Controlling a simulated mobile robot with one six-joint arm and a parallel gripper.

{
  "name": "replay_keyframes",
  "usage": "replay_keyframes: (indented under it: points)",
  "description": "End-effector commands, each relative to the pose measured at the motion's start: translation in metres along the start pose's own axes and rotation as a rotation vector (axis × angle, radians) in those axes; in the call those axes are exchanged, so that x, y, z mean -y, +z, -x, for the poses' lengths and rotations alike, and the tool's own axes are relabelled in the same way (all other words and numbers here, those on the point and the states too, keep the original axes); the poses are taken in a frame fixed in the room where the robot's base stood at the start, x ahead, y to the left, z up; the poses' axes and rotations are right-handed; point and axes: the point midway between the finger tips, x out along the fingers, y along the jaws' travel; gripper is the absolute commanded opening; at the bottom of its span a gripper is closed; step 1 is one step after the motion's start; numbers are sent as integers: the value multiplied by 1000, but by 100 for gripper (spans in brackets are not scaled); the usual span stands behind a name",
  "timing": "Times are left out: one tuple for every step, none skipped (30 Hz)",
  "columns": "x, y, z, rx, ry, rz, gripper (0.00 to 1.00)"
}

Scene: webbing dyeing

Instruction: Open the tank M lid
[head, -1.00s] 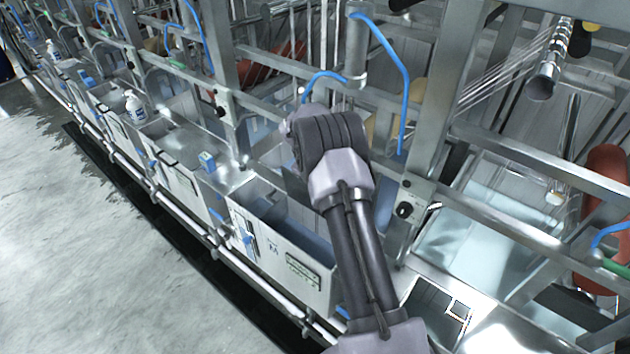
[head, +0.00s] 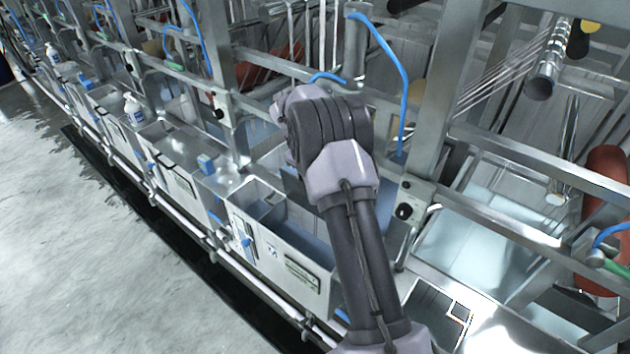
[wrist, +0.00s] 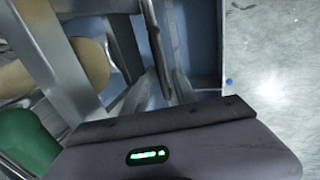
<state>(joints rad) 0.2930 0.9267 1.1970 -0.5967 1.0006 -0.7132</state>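Tank M (head: 267,254) is the pale metal box at the front of the row, with an M mark and a dark label plate on its front. Its top shows an opening with a blue-grey inside (head: 311,236). I cannot clearly make out its lid; my arm covers the back of the tank. My wrist is over the tank's back edge, and my gripper's fingers are hidden behind it in the head view. In the wrist view my gripper's body fills the bottom, and dark narrow parts lie before a blue surface (wrist: 202,45). I cannot tell finger spacing or contact.
More tanks run to the upper left, with a white bottle (head: 134,110) and a small blue item (head: 206,164) on top. Steel posts (head: 437,115), rails and blue hoses (head: 398,60) stand close behind and right of my arm. The concrete floor (head: 90,260) is clear.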

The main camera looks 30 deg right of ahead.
Motion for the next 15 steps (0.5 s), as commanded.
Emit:
replay_keyframes:
  points:
    - [0,-1,14,-3,2,-1,34]
    - [0,-1,23,-4,3,0,34]
    - [0,-1,36,-3,2,0,34]
    - [0,-1,44,-3,1,-1,34]
    - [0,-1,54,-4,2,-1,34]
    - [0,0,65,-3,1,0,34]
    - [0,0,73,-3,1,0,34]
    - [0,0,79,-2,1,-1,34]
    - [0,0,88,-1,1,-1,34]
    - [0,0,93,-1,1,0,34]
    - [0,0,98,0,1,0,34]
    - [0,0,102,0,0,0,34]
    - [0,0,105,0,0,0,34]
    - [0,0,108,0,0,0,34]
    - [0,0,109,0,0,-1,34]
